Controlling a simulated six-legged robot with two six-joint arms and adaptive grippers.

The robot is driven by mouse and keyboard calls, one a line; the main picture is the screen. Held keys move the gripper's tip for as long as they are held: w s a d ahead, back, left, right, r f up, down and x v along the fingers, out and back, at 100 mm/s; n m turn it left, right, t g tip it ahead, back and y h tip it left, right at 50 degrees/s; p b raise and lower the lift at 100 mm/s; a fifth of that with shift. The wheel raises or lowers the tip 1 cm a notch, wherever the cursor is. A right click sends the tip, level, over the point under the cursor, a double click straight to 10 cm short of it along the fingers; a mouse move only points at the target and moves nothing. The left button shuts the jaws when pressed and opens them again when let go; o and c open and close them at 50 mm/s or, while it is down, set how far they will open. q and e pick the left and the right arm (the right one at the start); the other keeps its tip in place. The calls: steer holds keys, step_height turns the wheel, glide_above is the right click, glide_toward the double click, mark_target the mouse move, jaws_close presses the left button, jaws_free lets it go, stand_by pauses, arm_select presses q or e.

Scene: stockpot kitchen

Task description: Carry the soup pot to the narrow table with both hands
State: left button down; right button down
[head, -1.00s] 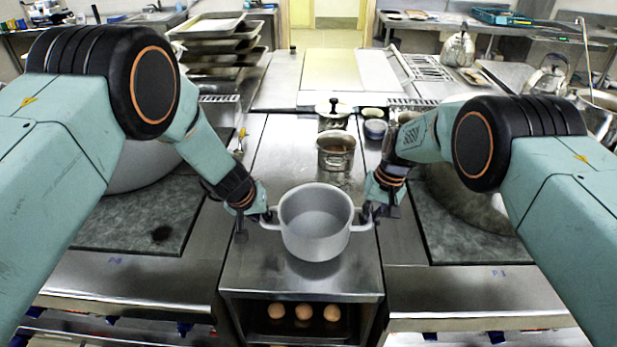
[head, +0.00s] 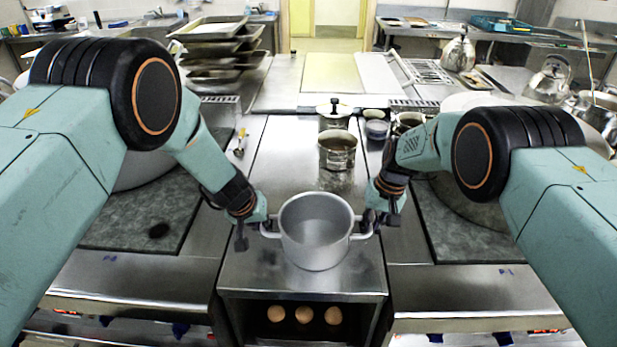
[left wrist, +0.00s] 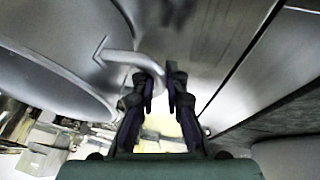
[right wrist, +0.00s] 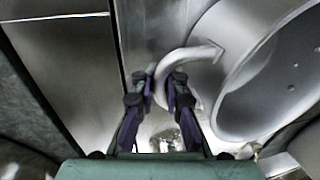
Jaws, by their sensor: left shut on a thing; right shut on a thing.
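The grey soup pot (head: 317,234) is upright above the front of the narrow steel table (head: 300,278); I cannot tell whether its base touches the top. It looks empty. My left gripper (head: 262,226) is shut on the pot's left handle, which shows in the left wrist view (left wrist: 128,58). My right gripper (head: 369,222) is shut on the right handle, which shows in the right wrist view (right wrist: 185,54). The fingers partly hide both handle ends.
A steel pot with brown contents (head: 337,151) and a lidded pot (head: 333,114) stand farther back on the narrow surface. Several eggs (head: 304,315) lie on the shelf below. Dark-topped counters (head: 140,225) flank both sides. The steel between the soup pot and the brown-filled pot is clear.

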arm_select(q)
steer(key=c, duration=1.7)
jaws_free()
steer(key=shift+w+a+f, duration=0.1)
steer(key=shift+a+f, duration=0.05)
steer(key=shift+a, duration=0.05)
steer(key=shift+c, duration=0.2)
arm_select(e)
steer(key=c, duration=1.8)
jaws_free()
steer(key=shift+w+d+f, duration=0.1)
steer(key=shift+d+f, duration=0.05)
steer(key=shift+d, duration=0.1)
arm_select(q)
steer(key=o, duration=0.3)
steer(key=shift+d, duration=0.25)
arm_select(e)
steer(key=o, duration=0.4)
arm_select(q)
steer(key=shift+o, duration=0.2)
arm_select(e)
steer(key=shift+a, duration=0.1)
